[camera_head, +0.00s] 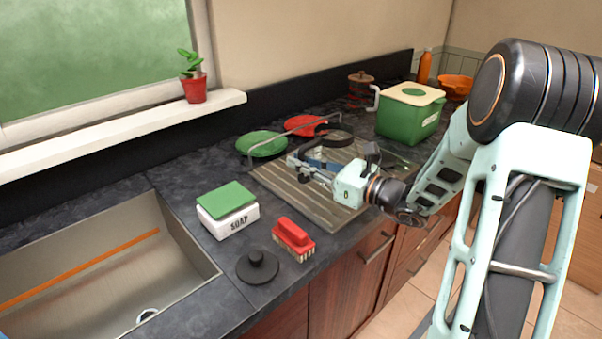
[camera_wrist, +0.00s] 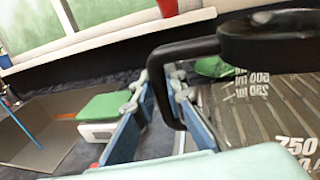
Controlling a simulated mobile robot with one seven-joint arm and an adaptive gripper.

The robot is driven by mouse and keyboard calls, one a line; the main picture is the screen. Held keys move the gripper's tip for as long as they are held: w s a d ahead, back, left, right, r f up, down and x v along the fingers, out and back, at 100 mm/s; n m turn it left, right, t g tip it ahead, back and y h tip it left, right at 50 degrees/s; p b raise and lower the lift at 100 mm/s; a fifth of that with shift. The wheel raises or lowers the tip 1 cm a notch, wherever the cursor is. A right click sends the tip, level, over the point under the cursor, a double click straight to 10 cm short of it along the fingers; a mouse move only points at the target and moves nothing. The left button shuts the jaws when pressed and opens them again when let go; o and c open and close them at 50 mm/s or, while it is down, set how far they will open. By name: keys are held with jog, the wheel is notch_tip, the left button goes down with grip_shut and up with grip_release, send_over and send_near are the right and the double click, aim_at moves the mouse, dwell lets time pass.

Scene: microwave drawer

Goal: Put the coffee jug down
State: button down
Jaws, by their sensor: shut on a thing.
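The coffee jug is see-through, with a black collar (camera_head: 333,138) and a black handle. In the wrist view its handle (camera_wrist: 180,50) and its glass body (camera_wrist: 255,110) with white volume marks fill the right side. My gripper (camera_head: 298,163) is shut on the handle, with blue finger pads (camera_wrist: 160,92) on either side of it. The jug looks about upright, over or on the ribbed draining board (camera_head: 335,212). I cannot tell whether its base touches the board. My gripper hides part of the jug in the head view.
A green plate (camera_head: 262,144) and a red plate (camera_head: 305,125) stand by a metal rack behind. A green box (camera_head: 410,112) stands right. A soap box (camera_head: 228,215), red brush (camera_head: 293,238) and black lid (camera_head: 257,267) lie left, beside the sink (camera_head: 90,260).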

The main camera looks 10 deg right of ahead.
aim_at(301, 179)
jog(key=shift+f, duration=1.55)
jog(key=c, duration=2.4)
grip_release()
jog(key=shift+f, duration=0.15)
jog(key=o, duration=0.4)
jog(key=shift+o, duration=0.2)
jog(key=shift+r, duration=0.25)
jog(key=v, duration=1.2)
jog(key=shift+b, duration=0.3)
